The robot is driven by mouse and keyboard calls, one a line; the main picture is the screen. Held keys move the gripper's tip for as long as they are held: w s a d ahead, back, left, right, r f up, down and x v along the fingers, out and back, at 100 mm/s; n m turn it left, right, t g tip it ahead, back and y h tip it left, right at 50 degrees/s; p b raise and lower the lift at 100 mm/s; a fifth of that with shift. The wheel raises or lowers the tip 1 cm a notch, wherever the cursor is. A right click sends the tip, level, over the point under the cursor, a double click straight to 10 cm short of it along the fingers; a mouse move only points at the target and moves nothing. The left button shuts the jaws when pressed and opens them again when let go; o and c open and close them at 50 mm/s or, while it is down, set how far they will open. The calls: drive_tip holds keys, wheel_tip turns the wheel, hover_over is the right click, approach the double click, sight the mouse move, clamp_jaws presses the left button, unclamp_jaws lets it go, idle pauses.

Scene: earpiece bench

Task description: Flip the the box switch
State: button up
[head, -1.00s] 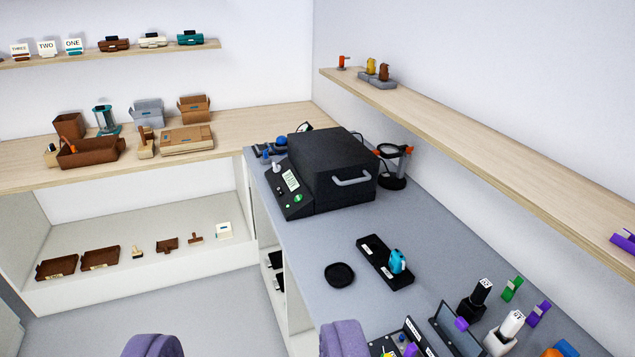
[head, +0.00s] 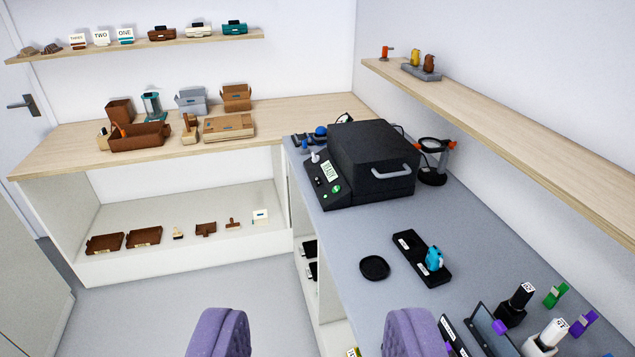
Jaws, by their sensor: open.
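A black box machine (head: 372,150) with a grey front handle (head: 391,172) stands at the far end of the grey bench. Its sloped panel (head: 322,185) on the left has a lit display (head: 328,171), a green round button (head: 337,190) and a pale knob or lever (head: 315,157). Small dark controls there are too small to tell apart, so I cannot tell which is the switch or how it is set. My gripper (head: 318,335) shows as two purple fingers at the bottom edge, wide apart and empty, well short of the machine.
A black tray (head: 408,245) with a teal item (head: 434,258) and a round black dish (head: 374,267) lie on the bench. A magnifier stand (head: 433,163) is right of the machine. A wooden shelf (head: 520,135) runs along the right wall. Bottles crowd the lower right.

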clamp_jaws()
idle(1.6)
